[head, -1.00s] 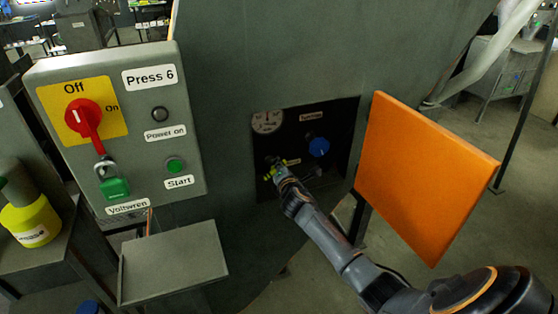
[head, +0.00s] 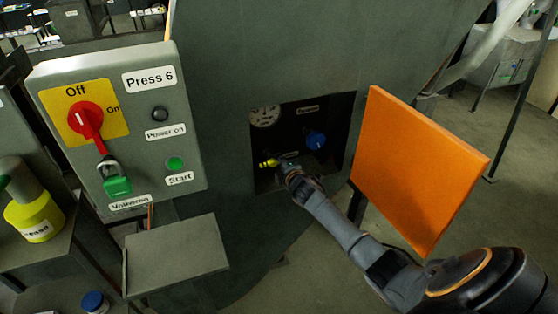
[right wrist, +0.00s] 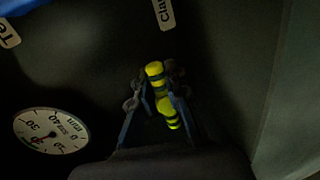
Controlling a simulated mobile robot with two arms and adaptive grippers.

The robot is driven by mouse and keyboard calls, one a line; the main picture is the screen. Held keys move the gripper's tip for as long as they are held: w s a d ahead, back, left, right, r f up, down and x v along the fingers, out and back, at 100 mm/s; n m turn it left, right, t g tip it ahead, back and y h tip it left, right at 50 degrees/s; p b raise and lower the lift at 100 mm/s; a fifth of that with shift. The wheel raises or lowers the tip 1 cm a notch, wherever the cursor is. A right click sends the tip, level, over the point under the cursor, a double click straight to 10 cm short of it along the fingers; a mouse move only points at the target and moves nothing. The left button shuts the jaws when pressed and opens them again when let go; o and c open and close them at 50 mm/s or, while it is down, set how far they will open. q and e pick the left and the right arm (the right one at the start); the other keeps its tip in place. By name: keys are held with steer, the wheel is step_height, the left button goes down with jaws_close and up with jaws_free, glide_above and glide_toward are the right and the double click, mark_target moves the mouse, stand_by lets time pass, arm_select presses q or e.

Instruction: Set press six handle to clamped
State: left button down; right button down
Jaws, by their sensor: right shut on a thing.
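The press six handle is a yellow grip with dark bands. It shows in the head view (head: 268,163) at the left of a dark recess (head: 265,185) in the green-grey press body. My right gripper (head: 282,163) reaches into this recess from the lower right. In the right wrist view the handle (right wrist: 155,69) lies between the fingers of the gripper (right wrist: 158,96), which is shut on it. A label beginning "Cla" (right wrist: 164,13) is cut off at the top edge there. The handle's mount is too dark to make out. My left gripper is not in view.
At left are the Press 6 control box (head: 135,100) with a red switch (head: 86,120) and a grey shelf (head: 175,257).

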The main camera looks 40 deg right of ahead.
stand_by(0.4)
steer(key=c, duration=1.3)
jaws_free()
steer(key=v, duration=1.2)
